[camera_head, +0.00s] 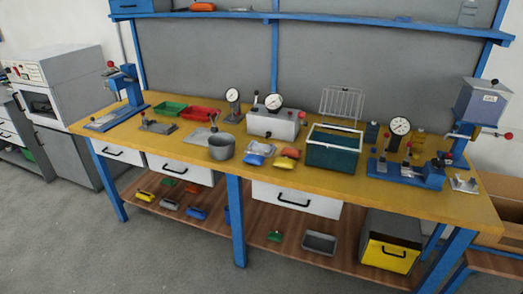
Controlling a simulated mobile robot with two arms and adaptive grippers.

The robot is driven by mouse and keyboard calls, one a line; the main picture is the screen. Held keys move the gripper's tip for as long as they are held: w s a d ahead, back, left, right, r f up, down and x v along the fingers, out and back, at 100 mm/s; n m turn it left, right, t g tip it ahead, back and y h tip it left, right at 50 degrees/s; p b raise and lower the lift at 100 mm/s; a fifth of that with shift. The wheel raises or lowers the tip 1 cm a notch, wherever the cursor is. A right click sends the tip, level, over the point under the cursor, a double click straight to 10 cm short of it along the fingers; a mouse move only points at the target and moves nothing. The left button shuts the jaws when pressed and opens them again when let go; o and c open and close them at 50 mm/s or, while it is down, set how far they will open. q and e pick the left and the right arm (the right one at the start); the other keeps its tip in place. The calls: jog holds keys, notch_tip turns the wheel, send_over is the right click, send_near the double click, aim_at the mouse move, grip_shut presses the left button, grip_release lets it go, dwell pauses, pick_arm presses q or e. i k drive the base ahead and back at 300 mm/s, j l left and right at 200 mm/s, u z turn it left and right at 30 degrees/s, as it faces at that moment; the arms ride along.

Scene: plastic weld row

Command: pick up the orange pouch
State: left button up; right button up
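A small orange packet (290,152), possibly the orange pouch, lies on the yellow bench top (330,185), just left of the dark green bin (332,157). A yellow packet (284,163) lies against its front side, and a blue packet (254,160) lies to its left. They are too small to tell their exact form. Another orange item (203,7) lies on the blue upper shelf (330,17). Neither of my grippers is in view.
A grey pot (221,149), gauges, a green tray (170,109), a red tray (201,114) and blue presses at both ends stand on the bench. The lower shelf (260,225) holds several small bins and a yellow-fronted box (388,257). Grey floor (120,265) in front is clear.

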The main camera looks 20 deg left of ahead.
aim_at(289, 152)
jog(key=z, duration=0.5)
jog(key=i+j+z, duration=0.1)
jog(key=j+z, duration=0.35)
jog(key=j, duration=0.15)
jog(key=j+z, duration=0.5)
jog(key=k+j, duration=0.05)
jog(key=j, duration=0.05)
